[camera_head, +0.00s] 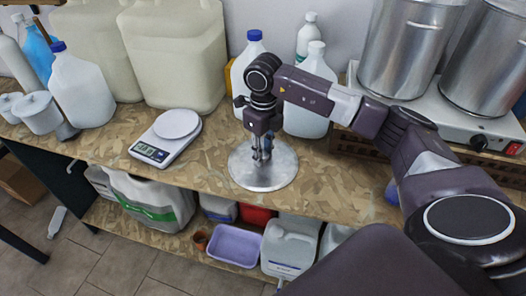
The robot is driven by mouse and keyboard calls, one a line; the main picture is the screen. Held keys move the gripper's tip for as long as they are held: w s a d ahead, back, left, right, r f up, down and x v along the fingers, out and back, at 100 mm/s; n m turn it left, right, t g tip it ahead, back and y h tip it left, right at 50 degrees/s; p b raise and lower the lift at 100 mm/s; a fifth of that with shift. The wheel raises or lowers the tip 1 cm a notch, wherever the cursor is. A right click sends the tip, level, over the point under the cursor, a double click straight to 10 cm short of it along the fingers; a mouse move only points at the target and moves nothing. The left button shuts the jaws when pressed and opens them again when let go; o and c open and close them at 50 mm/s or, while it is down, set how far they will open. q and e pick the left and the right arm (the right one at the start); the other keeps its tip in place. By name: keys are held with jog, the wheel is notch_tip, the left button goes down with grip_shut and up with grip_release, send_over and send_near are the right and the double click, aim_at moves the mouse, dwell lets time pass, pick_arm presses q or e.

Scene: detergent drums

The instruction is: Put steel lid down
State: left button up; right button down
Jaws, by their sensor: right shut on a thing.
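The steel lid (264,177) is a round, shiny grey disc near the front edge of the workbench, below the middle of the head view. My right gripper (262,155) points down over the lid's centre and is shut on it. The lid looks level; I cannot tell whether it touches the bench top or hangs just above it. The fingers hide the lid's middle. My right arm comes in from the right side. My left gripper does not show.
A digital scale (168,136) stands left of the lid. White jugs (82,88) and large canisters (175,52) line the back. Two steel pots (408,48) stand on a hotplate (468,122) at right. A lower shelf holds containers and a lilac tub (234,246).

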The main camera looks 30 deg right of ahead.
jog(key=c, duration=2.1)
grip_release()
jog(key=shift+f, duration=0.1)
jog(key=o, duration=0.4)
jog(key=shift+o, duration=0.2)
jog(key=shift+r, duration=0.3)
jog(key=shift+w+r, duration=0.1)
jog(key=shift+r, duration=0.25)
notch_tip(320, 180, up, 11)
jog(key=b, duration=0.2)
